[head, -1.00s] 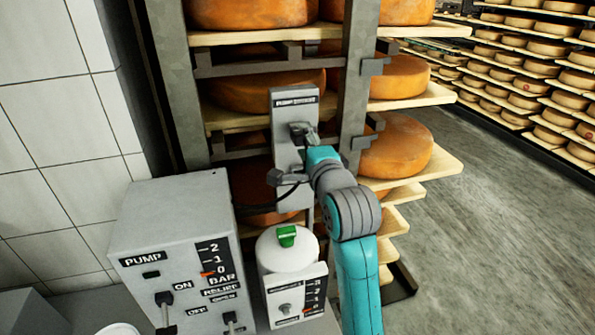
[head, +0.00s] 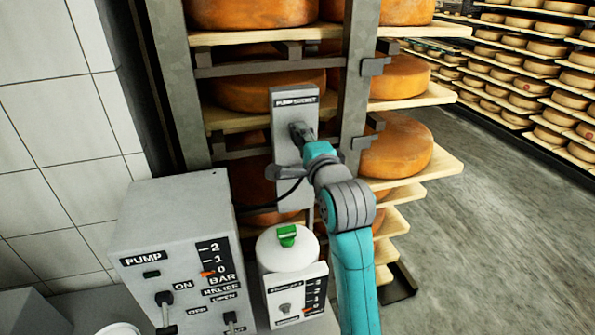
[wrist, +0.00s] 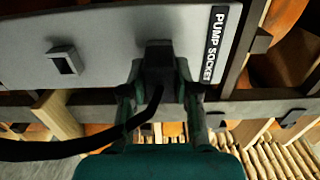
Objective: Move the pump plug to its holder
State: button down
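The black pump plug (wrist: 160,66) is between the fingers of my gripper (wrist: 160,78) in the wrist view, and they appear closed on its sides. It is at the face of the grey panel (wrist: 105,30) labelled PUMP SOCKET, near the label; how deep it sits I cannot tell. A small square bracket (wrist: 64,60), which looks like the holder, is empty on the same panel, left of the plug in the wrist view. The black cable (wrist: 110,137) runs from the plug to the left. In the head view my gripper (head: 300,131) is at the panel (head: 286,104) and mostly hides the plug.
The pump box (head: 170,235) and a white canister with a green knob (head: 287,236) stand below the panel. A metal rack post (head: 356,90) and wooden shelves with cheese wheels (head: 398,145) are close on the right. The floor (head: 490,190) farther right is clear.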

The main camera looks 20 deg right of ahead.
jog(key=shift+s, duration=0.15)
jog(key=shift+s, duration=0.35)
jog(key=shift+s, duration=1.75)
jog(key=shift+s, duration=1.4)
notch_tip(320, 180, down, 12)
jog(key=s, duration=0.1)
jog(key=shift+s, duration=0.25)
jog(key=shift+w, duration=2.9)
